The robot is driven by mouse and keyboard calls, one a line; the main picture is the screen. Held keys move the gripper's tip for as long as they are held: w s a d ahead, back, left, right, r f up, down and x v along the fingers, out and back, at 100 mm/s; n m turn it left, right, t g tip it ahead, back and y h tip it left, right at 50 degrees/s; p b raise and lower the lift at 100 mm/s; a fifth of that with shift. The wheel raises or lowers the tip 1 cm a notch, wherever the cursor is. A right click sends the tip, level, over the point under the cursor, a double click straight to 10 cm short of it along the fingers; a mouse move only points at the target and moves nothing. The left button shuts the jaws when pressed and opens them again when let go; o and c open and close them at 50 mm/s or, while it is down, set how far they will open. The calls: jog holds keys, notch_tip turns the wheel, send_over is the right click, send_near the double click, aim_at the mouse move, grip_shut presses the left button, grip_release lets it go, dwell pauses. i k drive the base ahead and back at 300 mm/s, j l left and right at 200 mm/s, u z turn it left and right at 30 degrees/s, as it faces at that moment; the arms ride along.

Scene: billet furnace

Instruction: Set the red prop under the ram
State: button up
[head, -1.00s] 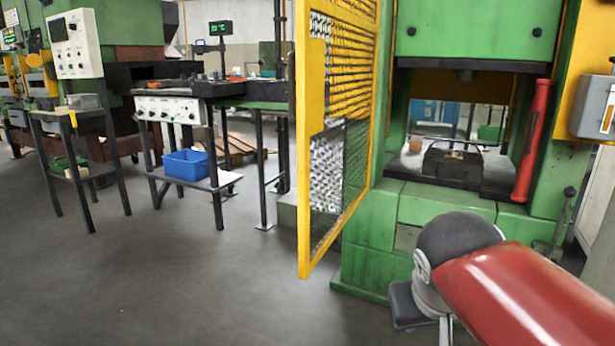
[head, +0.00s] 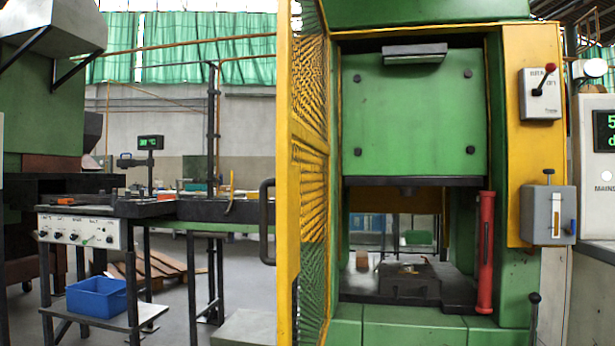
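The red prop (head: 486,252) is a long red bar standing upright at the right side of the press opening, in front of the green frame. The ram (head: 414,118) is a green block with a dark lower edge, raised above the opening. Below it a dark die block (head: 408,282) sits on the press bed (head: 362,284), with an open gap between them. My gripper is not in view, so its state does not show.
A yellow mesh guard door (head: 308,170) stands swung open at the left of the press. A lever switch box (head: 540,95) and a grey box (head: 548,214) are on the right post. A bench with a blue bin (head: 97,298) stands at left.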

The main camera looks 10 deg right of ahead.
aim_at(482, 279)
jog(key=i+j+z, duration=0.15)
jog(key=j, duration=0.2)
jog(key=i+j+z, duration=0.15)
jog(key=j, duration=0.2)
jog(key=i+j+z, duration=0.15)
jog(key=j, duration=0.2)
jog(key=j+z, duration=0.15)
jog(key=j, duration=0.2)
jog(key=k, duration=0.1)
jog(key=k+l, duration=0.1)
jog(key=k, duration=0.15)
jog(key=i+l+z, duration=0.15)
jog(key=i+l, duration=0.25)
jog(key=i+l+z, duration=0.15)
jog(key=i+l, duration=0.2)
jog(key=i+l+z, duration=0.15)
jog(key=i, duration=0.35)
jog(key=i+l+z, duration=0.15)
jog(key=i+l, duration=0.2)
jog(key=i, duration=0.15)
